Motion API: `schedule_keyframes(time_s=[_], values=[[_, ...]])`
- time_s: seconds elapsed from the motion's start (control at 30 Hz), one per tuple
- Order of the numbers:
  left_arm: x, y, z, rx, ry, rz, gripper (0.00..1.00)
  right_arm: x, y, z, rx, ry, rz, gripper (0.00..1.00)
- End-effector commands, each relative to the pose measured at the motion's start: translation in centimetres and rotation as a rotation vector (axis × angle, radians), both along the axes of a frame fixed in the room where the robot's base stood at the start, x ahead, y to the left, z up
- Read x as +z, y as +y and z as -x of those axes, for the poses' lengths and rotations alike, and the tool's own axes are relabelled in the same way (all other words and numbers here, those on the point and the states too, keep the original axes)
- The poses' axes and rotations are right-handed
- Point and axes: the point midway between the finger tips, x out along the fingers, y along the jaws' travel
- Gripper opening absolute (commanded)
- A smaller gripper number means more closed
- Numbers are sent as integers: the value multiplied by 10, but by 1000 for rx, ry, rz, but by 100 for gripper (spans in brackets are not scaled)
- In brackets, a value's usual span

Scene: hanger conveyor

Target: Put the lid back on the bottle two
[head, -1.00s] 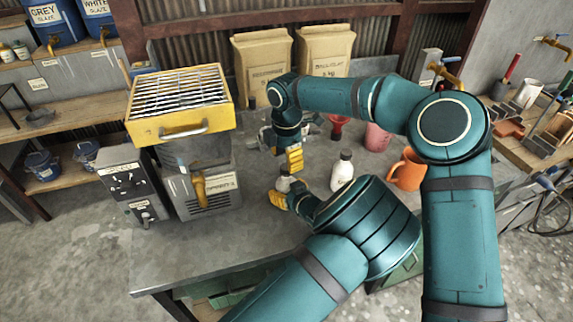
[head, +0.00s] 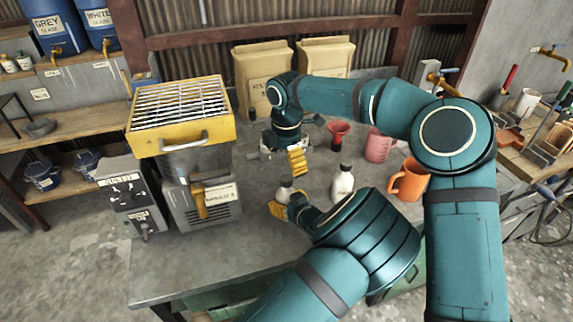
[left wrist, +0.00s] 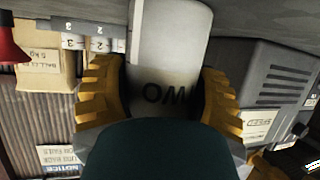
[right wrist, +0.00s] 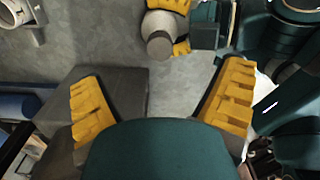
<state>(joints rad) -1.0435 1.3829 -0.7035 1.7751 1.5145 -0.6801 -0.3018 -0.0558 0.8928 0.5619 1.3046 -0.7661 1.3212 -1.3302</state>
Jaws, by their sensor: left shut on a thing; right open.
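A white bottle (head: 286,194) stands between the yellow fingers of my left gripper (head: 280,209), which is shut on it. In the left wrist view the bottle (left wrist: 168,55) shows upside-down dark letters that read as part of "TWO". In the right wrist view the bottle (right wrist: 163,26) has a round greyish top; I cannot tell whether that is a lid or its bare mouth. My right gripper (head: 297,162) is open, with nothing seen between its fingers, just above and behind the held bottle. No separate loose lid can be made out.
A second white bottle (head: 343,185) with a dark cap stands to the right. A yellow-topped machine (head: 182,120) fills the table's left side. The front left tabletop (head: 230,255) is clear.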

Motion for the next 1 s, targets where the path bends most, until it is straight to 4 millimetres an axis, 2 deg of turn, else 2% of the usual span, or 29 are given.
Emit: schedule_keyframes(time_s=[0.2, 0.4, 0.57, 0.83, 0.87, 0.93, 1.0], values=[[0, 0, 0, 0, 0, 0, 0, 35, 0, -1, -1, -4, -1, 93], [-1, 0, 0, -1, 1, -2, 0, 56, 2, 0, 1, -1, 0, 93], [-2, 1, 1, -1, 2, -5, 0, 64, 4, 1, 6, -3, -1, 93], [-2, 0, 1, -2, 3, -6, 0, 65, 4, 1, 7, -3, -2, 93], [-2, 0, 1, -2, 3, -6, 76, 65, 4, 1, 7, -3, -2, 93], [-2, 0, 1, -2, 3, -6, 100, 65, 4, 1, 7, -3, -2, 93], [-2, 0, 1, -3, 2, -6, 100, 65, 4, 1, 7, -3, -2, 93]])
